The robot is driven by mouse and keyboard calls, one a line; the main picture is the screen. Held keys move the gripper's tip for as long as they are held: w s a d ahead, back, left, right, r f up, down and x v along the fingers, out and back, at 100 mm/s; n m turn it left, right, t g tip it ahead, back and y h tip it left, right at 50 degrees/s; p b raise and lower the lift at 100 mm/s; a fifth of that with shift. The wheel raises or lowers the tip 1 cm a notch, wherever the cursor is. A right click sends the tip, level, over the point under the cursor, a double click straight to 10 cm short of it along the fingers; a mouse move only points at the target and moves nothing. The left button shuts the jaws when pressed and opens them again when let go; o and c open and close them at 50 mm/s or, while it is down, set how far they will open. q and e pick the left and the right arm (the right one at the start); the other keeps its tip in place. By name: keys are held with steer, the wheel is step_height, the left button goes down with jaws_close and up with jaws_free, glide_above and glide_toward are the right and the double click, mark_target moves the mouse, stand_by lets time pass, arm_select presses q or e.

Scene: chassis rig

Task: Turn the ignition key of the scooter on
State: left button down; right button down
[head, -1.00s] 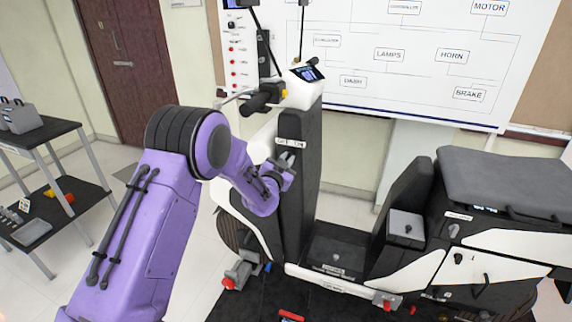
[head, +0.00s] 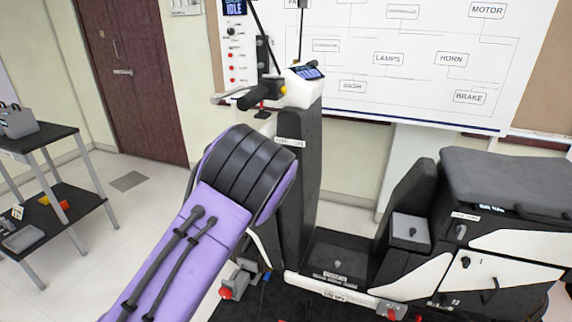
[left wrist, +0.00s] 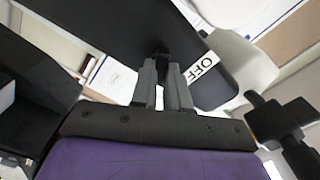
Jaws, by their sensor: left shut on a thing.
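The scooter (head: 410,235) stands in the head view with its dark front column (head: 297,175) left of the seat. My left arm reaches across the column and hides its own gripper in that view. In the left wrist view my left gripper (left wrist: 161,72) is at the dark column panel (left wrist: 115,45), its fingers close together on a small dark part, the ignition key (left wrist: 161,51). Most of the key is hidden between the fingers. A white label reading OFF (left wrist: 204,67) is just right of the fingertips. My right gripper is in neither view.
The handlebar grip (head: 262,96) and lit dash (head: 307,73) are above the column. A whiteboard (head: 400,60) with a wiring diagram is behind. A dark shelf cart (head: 45,135) stands at the left, with open floor between it and the scooter.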

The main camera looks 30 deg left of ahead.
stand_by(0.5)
arm_select(q)
steer(key=c, duration=1.1)
jaws_free()
steer(key=shift+d, duration=0.2)
